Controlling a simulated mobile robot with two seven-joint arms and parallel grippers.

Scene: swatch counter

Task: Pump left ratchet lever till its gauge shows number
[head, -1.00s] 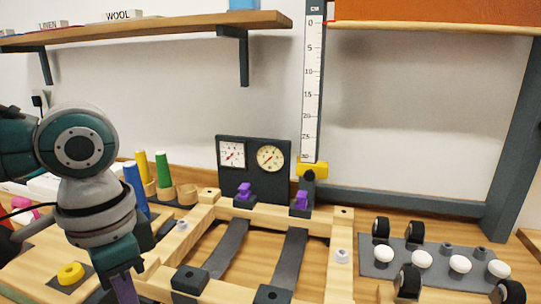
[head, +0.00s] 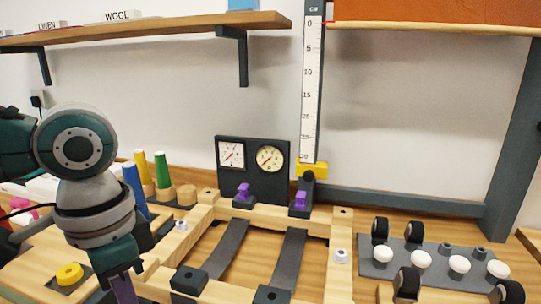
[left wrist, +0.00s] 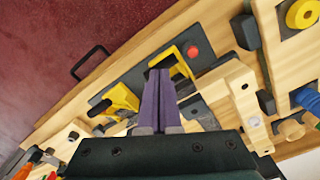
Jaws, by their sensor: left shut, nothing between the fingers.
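Two gauges stand on a dark panel at the back of the wooden frame in the head view: a square white-faced one (head: 231,154) and a round cream-faced one (head: 270,158). Their needle readings are too small to tell. My left gripper (head: 124,292) points down at the lower left, its fingers cut by the picture edge. In the left wrist view its purple fingers (left wrist: 159,78) are shut and empty, with the tips over a yellow bracket-shaped handle (left wrist: 184,66). I cannot tell whether they touch it. Another yellow piece (left wrist: 122,98) lies left of the fingers. My right gripper is out of view.
A red knob (left wrist: 194,51) sits beside the yellow handle. In the head view, coloured spools (head: 161,168) stand behind my left arm. A pegged rack (head: 380,268) with white knobs and black wheels lies at right. A wooden frame (head: 340,285) fills the centre.

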